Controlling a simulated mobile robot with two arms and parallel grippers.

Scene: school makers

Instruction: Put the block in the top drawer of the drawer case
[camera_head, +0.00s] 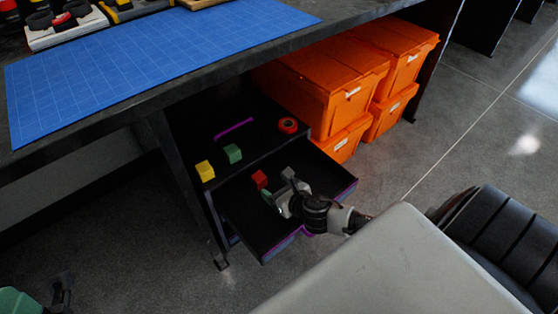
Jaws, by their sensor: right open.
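The black drawer case (203,133) stands under the workbench, with its top drawer (243,228) pulled out. A small red block (259,179) is inside the open drawer, near its back. A yellow block (205,171) and a green block (233,153) sit on top of the case. My right gripper (276,187) is open over the drawer, just right of the red block. I cannot tell whether it touches the block. My right wrist hides part of the drawer's right side.
A red tape roll (288,125) and a purple strip (234,129) lie on the case. Orange bins (318,80) stand close on its right. The workbench (190,78) with a blue mat (150,65) overhangs the case. Grey floor lies open in front.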

